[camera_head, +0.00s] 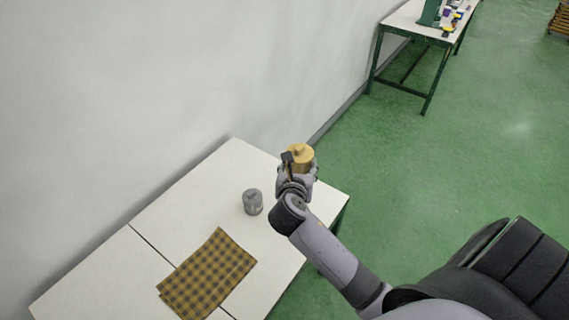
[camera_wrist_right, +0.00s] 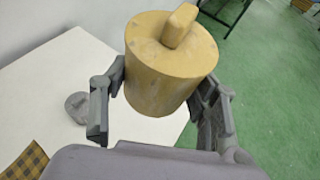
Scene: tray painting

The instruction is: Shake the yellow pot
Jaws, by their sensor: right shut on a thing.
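The yellow pot (camera_head: 300,155) is a cylinder with a bar-shaped knob on its lid. My right gripper (camera_head: 296,168) is shut on it and holds it over the far right part of the white table. In the right wrist view the yellow pot (camera_wrist_right: 165,75) sits between the two dark fingers of the right gripper (camera_wrist_right: 160,95), slightly tilted in the picture. The pot's far side is hidden. My left gripper is not in view.
A grey pot (camera_head: 252,203) stands on the white table (camera_head: 190,205), left of my right gripper. A yellow-black checked cloth (camera_head: 208,275) lies at the front. A wall runs behind. Another table (camera_head: 408,22) with items stands far off at top right. Green floor lies to the right.

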